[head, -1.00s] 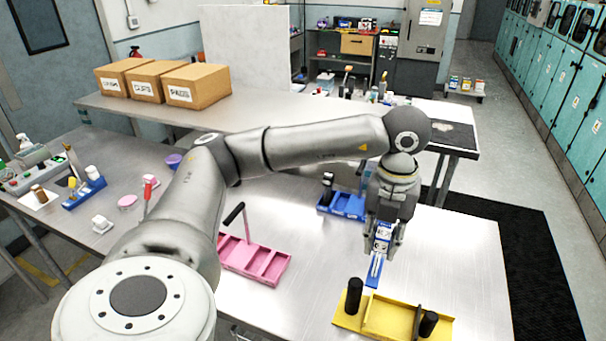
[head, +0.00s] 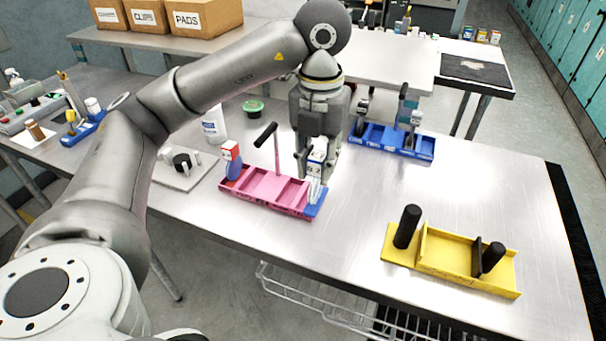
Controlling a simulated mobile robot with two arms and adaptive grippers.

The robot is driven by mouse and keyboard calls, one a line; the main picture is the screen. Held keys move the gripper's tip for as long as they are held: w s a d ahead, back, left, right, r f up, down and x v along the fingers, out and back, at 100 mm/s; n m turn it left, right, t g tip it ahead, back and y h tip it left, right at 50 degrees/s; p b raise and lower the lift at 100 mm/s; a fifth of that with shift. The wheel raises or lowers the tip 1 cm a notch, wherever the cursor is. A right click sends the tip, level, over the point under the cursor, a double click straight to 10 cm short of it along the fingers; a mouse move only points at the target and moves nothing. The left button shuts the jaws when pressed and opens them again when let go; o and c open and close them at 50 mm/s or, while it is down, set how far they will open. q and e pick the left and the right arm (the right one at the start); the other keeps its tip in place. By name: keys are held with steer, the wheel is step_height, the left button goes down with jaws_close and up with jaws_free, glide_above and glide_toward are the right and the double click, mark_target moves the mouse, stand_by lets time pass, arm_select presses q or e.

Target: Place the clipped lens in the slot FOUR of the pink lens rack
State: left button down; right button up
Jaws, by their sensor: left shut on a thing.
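The pink lens rack (head: 262,186) lies on the metal table, left of the middle, with a dark handle standing up from it. My left gripper (head: 316,172) points down over the rack's right end. It is shut on the clipped lens (head: 317,157), which has a white and blue clip. A blue part shows below the fingertips at the rack's right end; I cannot tell whether it is seated in the slot or just above it. Slot labels are too small to read. My right gripper is not in view.
A red and white clip with a blue disc (head: 232,161) stands at the pink rack's left end. A blue rack (head: 395,142) holding items stands behind right. A yellow rack (head: 455,259) with black posts is at front right. The table between them is clear.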

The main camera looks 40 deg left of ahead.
arm_select(q)
steer(key=w+a+f+p, duration=0.3)
steer(key=w+a+f, duration=0.3)
steer(key=f, duration=0.5)
steer(key=shift+w+a+f, duration=0.2)
steer(key=shift+w+a, duration=0.15)
steer(key=shift+w, duration=0.6)
steer(key=shift+f, duration=0.1)
steer(key=shift+f, duration=0.15)
steer(key=c, duration=1.2)
jaws_free()
steer(key=shift+r, duration=0.2)
